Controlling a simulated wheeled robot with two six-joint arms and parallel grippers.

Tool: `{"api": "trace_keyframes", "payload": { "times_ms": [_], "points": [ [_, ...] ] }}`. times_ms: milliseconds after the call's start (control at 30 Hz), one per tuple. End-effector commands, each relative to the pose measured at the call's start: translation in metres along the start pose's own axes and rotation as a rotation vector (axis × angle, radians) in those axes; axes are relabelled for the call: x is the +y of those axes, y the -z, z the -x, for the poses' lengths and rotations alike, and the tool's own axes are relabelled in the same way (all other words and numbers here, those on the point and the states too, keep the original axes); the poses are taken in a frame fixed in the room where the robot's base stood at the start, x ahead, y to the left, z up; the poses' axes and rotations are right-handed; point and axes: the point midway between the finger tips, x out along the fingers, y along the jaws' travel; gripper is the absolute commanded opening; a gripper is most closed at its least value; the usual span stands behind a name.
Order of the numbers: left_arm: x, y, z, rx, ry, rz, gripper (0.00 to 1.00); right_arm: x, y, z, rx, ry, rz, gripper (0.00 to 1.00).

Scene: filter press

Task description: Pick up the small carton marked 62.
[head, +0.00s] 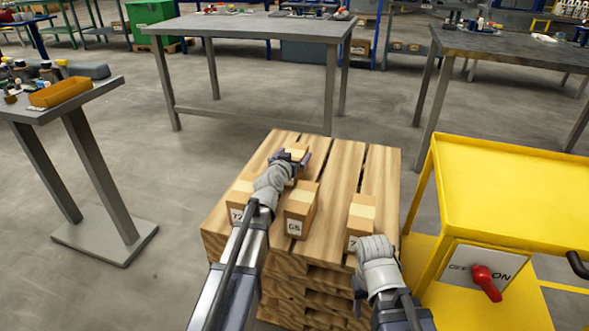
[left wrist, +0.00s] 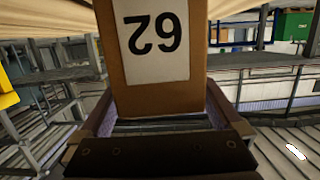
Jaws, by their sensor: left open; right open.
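The carton marked 62 (left wrist: 153,50) fills the upper middle of the left wrist view, its label upside down there. In the head view this carton (head: 297,148) stands on the wooden pallet stack (head: 340,165), mostly hidden by my left gripper (head: 291,158). The left gripper's fingers are open, one on each side of the carton's near end in the left wrist view; I cannot tell whether they touch it. My right gripper (head: 366,283) is open at the pallet's front right, close to another carton, its fingers mostly hidden.
Cartons marked 72 (head: 237,213) and 65 (head: 300,210) and a partly covered one (head: 359,220) stand along the pallet front. A yellow cart (head: 510,190) with a red switch is close on the right. A grey stand (head: 100,180) is left, a grey table (head: 255,28) behind.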

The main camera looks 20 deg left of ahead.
Motion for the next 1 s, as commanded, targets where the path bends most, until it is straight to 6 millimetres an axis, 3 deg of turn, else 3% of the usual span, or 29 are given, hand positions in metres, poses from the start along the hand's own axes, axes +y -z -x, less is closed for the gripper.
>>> {"api": "trace_keyframes", "payload": {
  "times_ms": [33, 267, 1000],
  "points": [
    [0.0000, 0.0001, -0.0069, 0.000, 0.000, 0.000, 1.00, -0.0001, 0.0001, -0.0014, 0.000, 0.000, 0.000, 0.50],
    [0.0002, 0.0006, -0.0061, 0.000, 0.000, 0.000, 1.00, -0.0001, 0.0001, -0.0007, 0.000, 0.000, 0.000, 0.50],
    [-0.0001, 0.0004, -0.0059, 0.000, 0.000, 0.000, 0.17, -0.0001, 0.0001, -0.0008, 0.000, 0.000, 0.000, 0.50]
  ]
}}
